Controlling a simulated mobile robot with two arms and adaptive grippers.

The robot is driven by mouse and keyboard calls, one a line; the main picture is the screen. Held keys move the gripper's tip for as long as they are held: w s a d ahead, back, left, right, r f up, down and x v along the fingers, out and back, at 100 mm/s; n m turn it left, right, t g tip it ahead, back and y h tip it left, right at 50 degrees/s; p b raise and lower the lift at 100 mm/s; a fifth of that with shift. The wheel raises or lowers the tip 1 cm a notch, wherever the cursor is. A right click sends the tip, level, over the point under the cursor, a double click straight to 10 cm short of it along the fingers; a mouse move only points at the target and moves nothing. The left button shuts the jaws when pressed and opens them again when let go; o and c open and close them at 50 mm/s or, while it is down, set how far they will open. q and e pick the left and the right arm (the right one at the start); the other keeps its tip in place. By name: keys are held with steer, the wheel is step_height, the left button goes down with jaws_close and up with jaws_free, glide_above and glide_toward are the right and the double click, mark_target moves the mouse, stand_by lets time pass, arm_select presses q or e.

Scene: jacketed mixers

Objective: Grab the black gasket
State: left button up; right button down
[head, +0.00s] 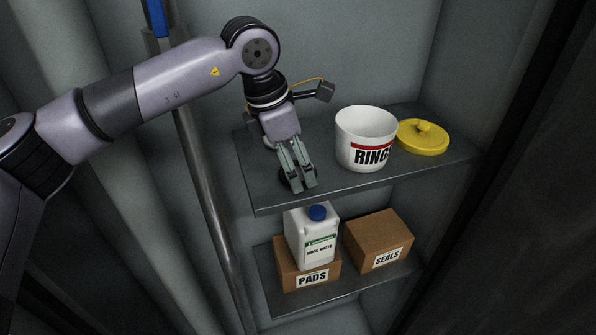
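My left gripper (303,186) points down at the front left of the upper shelf (345,188). Its two grey fingers are close together with a narrow gap between them. A dark, curved shape, likely the black gasket (283,181), shows beside and behind the fingertips, low at the shelf surface. The fingers hide most of it, and I cannot tell whether they grip it. My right gripper is not in view.
A white tub (362,126) labelled RINGS stands open right of my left gripper, with a yellow lid (423,138) beside it. The lower shelf (352,287) holds a PADS box (291,277), a SEALS box (378,235) and a white jug (312,232). A metal post (207,190) stands left.

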arm_select(q)
steer(key=c, duration=0.5)
steer(key=shift+r, duration=0.1)
